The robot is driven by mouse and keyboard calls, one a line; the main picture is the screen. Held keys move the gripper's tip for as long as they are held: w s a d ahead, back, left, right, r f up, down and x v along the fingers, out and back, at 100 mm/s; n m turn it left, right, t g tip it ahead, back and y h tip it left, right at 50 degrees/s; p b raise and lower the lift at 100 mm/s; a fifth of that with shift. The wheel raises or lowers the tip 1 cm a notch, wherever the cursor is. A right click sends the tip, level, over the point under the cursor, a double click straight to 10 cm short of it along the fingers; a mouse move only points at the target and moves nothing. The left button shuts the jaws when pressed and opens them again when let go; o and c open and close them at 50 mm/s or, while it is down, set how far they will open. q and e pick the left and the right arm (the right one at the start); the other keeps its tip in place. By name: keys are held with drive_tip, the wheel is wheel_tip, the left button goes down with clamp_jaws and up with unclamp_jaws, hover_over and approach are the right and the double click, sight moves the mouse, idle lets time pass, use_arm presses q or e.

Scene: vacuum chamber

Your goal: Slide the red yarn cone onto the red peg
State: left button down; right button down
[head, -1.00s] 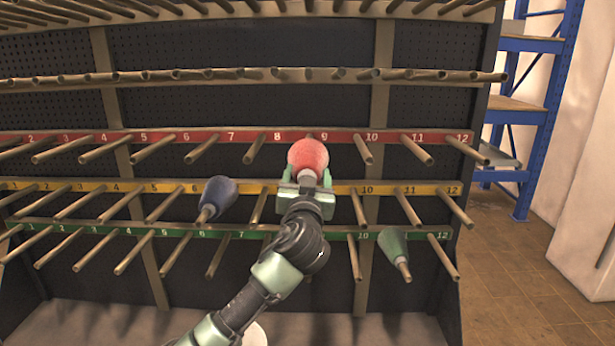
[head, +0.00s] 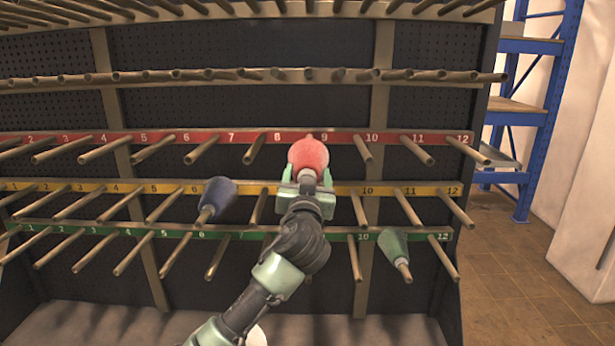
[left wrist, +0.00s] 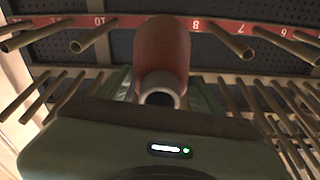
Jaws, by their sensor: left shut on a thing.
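The red yarn cone (head: 308,156) is in my left gripper (head: 306,176), which is shut on it in front of the red-labelled row. In the head view the cone covers most of the peg near label 9. In the left wrist view the red cone (left wrist: 162,55) points away from me, with the open end of its grey core facing me. The red row's label strip (head: 190,138) runs behind it, with pegs (head: 255,148) sticking out toward me. How far the cone is over a peg is hidden. My right gripper is not in view.
A blue yarn cone (head: 219,191) sits on a yellow-row peg at left. A green cone (head: 393,244) sits on a green-row peg at right. Bare pegs stick out on both sides. Blue shelving (head: 535,110) stands at right beside open floor.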

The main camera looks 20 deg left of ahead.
use_arm(q)
drive_tip(key=shift+w, duration=0.1)
drive_tip(key=shift+f+b+x, duration=0.15)
drive_tip(key=shift+b+x, duration=0.3)
drive_tip(key=shift+x, duration=0.75)
drive_tip(key=shift+f+b+x, duration=0.15)
drive_tip(key=shift+b+x, duration=0.25)
drive_tip(key=shift+x, duration=0.8)
drive_tip(key=shift+a, duration=0.1)
drive_tip(key=shift+b, duration=0.4)
idle(0.3)
drive_tip(key=shift+f+b+x, duration=0.2)
drive_tip(key=shift+b+x, duration=0.3)
drive_tip(key=shift+x, duration=0.7)
drive_tip(key=shift+f+b+x, duration=0.2)
drive_tip(key=shift+b+x, duration=0.25)
drive_tip(key=shift+x, duration=0.8)
drive_tip(key=shift+w, duration=0.15)
